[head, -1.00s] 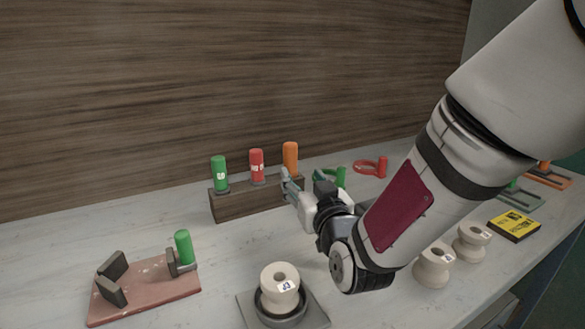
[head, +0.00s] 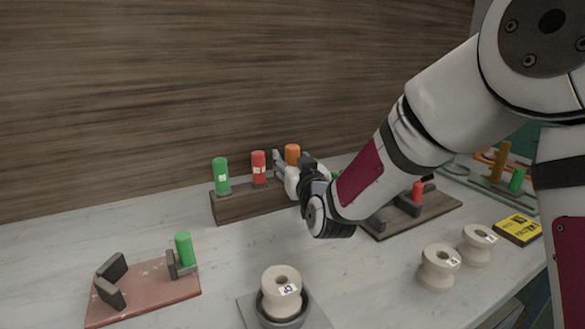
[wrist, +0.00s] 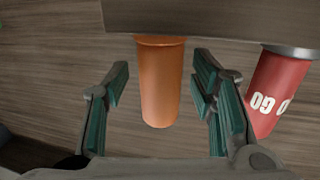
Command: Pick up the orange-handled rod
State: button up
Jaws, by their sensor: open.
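The orange-handled rod (head: 292,154) stands in a dark wooden block (head: 230,207) at its right end, beside a red-handled rod (head: 259,167). My gripper (head: 283,171) is at the block, close by the orange handle and partly in front of it. In the wrist view the orange handle (wrist: 160,85) lies between the two open teal-padded fingers of my gripper (wrist: 160,105), with gaps on both sides. The red handle (wrist: 274,92), with white lettering, is just outside the right finger. The rod's lower part is hidden in the block.
A green-handled rod (head: 221,175) stands at the block's left end. A white spool (head: 281,290) sits in a holder in front. A reddish board (head: 145,292) with dark brackets lies left. Spools (head: 438,268) and a yellow box (head: 518,229) are at right. A wooden wall rises behind.

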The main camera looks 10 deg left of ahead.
grip_shut()
